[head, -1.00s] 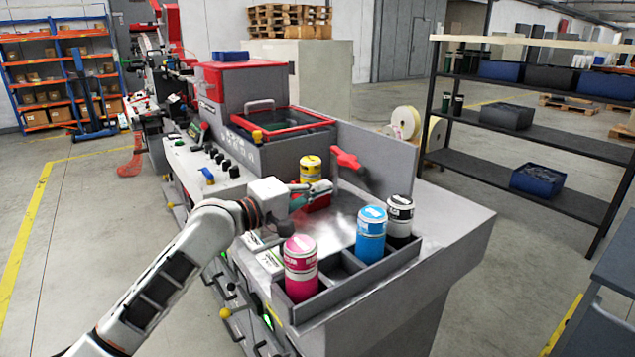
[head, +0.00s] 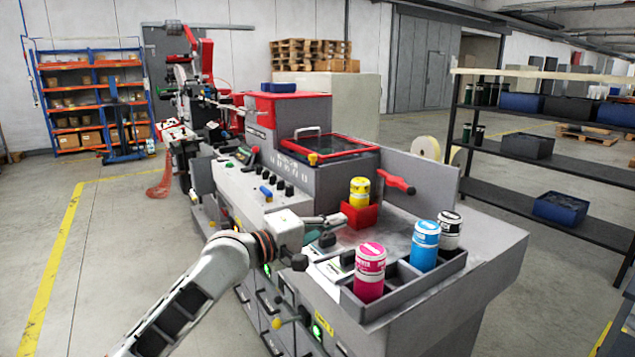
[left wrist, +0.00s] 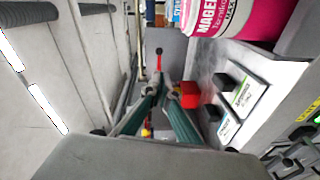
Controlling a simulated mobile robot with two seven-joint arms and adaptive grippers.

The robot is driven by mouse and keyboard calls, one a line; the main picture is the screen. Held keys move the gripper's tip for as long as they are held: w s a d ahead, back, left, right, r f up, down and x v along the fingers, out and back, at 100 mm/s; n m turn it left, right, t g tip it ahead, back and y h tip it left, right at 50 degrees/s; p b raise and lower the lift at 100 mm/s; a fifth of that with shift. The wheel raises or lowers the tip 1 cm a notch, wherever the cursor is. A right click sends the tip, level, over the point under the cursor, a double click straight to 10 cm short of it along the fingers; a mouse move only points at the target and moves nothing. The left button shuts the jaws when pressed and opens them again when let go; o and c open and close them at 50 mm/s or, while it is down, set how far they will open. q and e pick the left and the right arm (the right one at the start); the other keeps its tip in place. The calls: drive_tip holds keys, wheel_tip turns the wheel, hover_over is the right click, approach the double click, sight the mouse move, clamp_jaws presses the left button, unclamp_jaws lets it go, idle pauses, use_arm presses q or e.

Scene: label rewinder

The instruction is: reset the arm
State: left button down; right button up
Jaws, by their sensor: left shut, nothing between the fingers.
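My left arm (head: 205,290) reaches in from the lower left. My left gripper (head: 338,220) is shut and empty, above the front edge of the machine's worktop (head: 388,223) and left of the red holder (head: 361,216). A yellow canister (head: 360,188) stands upright in that holder, apart from the gripper as far as I can tell. In the left wrist view the fingers (left wrist: 160,88) come together, with the red holder (left wrist: 188,95) just beyond them. My right gripper is not in view.
A grey divided tray (head: 400,290) holds magenta (head: 370,272), blue (head: 424,245) and black (head: 449,230) canisters to the right of my gripper. A red handle (head: 397,182) sticks out behind. The floor (head: 115,260) at left is clear.

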use_arm(q)
drive_tip(key=s+a+f+m+t+y, duration=0.1)
drive_tip(key=s+a+f+y, duration=0.2)
drive_tip(key=f, duration=0.7)
drive_tip(key=s+a+f+m+y, duration=0.1)
drive_tip(key=s+a+f, duration=0.35)
drive_tip(key=f, duration=0.45)
drive_tip(key=s+a+f+m+t+y, duration=0.1)
drive_tip(key=s+a+f+y, duration=0.2)
drive_tip(key=f, duration=0.7)
drive_tip(key=s+a+f+m+y, duration=0.1)
drive_tip(key=s+a+f, duration=0.3)
drive_tip(key=s, duration=0.4)
drive_tip(key=s+a+f+m+g+y, duration=0.1)
drive_tip(key=s+a+f+m, duration=0.2)
drive_tip(key=s+a+f, duration=0.2)
drive_tip(key=s+a+f+m+g+y, duration=0.1)
drive_tip(key=s+a+f, duration=0.3)
drive_tip(key=s+f, duration=0.4)
drive_tip(key=s+m+y, duration=0.1)
drive_tip(key=s, duration=0.3)
drive_tip(key=shift+s+a+m, duration=0.25)
drive_tip(key=shift+a+m, duration=0.1)
drive_tip(key=shift+m, duration=0.05)
